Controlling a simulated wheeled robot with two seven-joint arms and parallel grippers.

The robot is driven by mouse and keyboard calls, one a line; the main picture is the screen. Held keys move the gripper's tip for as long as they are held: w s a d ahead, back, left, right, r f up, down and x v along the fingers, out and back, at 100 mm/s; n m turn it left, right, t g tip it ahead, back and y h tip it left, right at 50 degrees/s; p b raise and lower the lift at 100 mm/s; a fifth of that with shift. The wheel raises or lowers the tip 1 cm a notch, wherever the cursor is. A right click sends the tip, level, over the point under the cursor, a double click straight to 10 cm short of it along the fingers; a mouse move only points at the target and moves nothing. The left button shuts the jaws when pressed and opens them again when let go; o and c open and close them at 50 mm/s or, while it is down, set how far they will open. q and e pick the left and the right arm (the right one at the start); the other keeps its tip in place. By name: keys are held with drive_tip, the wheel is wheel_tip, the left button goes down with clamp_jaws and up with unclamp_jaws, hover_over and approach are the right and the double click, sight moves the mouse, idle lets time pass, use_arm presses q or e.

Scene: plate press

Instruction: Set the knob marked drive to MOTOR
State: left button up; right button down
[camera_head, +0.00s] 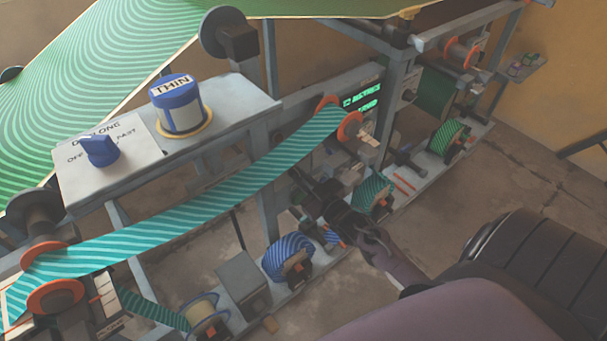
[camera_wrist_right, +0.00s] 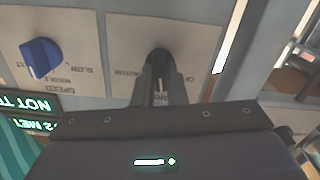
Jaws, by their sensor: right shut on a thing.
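In the right wrist view, a dark knob (camera_wrist_right: 158,57) sits on a pale label plate (camera_wrist_right: 193,42). The plate's lettering appears upside down and is partly covered by my gripper, so I cannot read it surely or tell the knob's setting. My right gripper (camera_wrist_right: 160,84) is shut on this knob, one finger on each side. In the head view my right gripper (camera_head: 296,174) reaches in from the lower right to the machine's frame, below the striped teal web (camera_head: 230,170). The knob is hidden there. My left gripper is not in view.
A blue knob (camera_wrist_right: 40,57) marked speed sits left of the held knob, above a lit green display (camera_wrist_right: 30,104). In the head view, another blue knob (camera_head: 100,151) and a blue-and-white drum marked THIN (camera_head: 178,105) stand on a grey shelf. Patterned rolls (camera_head: 289,257) line the lower rail.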

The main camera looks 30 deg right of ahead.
drive_tip(key=shift+r+m, duration=0.1)
drive_tip(key=shift+m, duration=0.4)
drive_tip(key=shift+m+p, duration=0.5)
drive_tip(key=m+p, duration=0.3)
drive_tip(key=m, duration=0.3)
drive_tip(key=m+p, duration=0.1)
drive_tip(key=m, duration=0.2)
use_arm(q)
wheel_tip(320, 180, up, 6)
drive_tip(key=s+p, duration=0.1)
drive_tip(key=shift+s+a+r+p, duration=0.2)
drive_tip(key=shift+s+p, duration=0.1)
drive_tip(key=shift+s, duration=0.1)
use_arm(e)
drive_tip(key=shift+m, duration=1.8)
drive_tip(key=c, duration=1.5)
unclamp_jaws()
drive_tip(key=shift+o, duration=0.2)
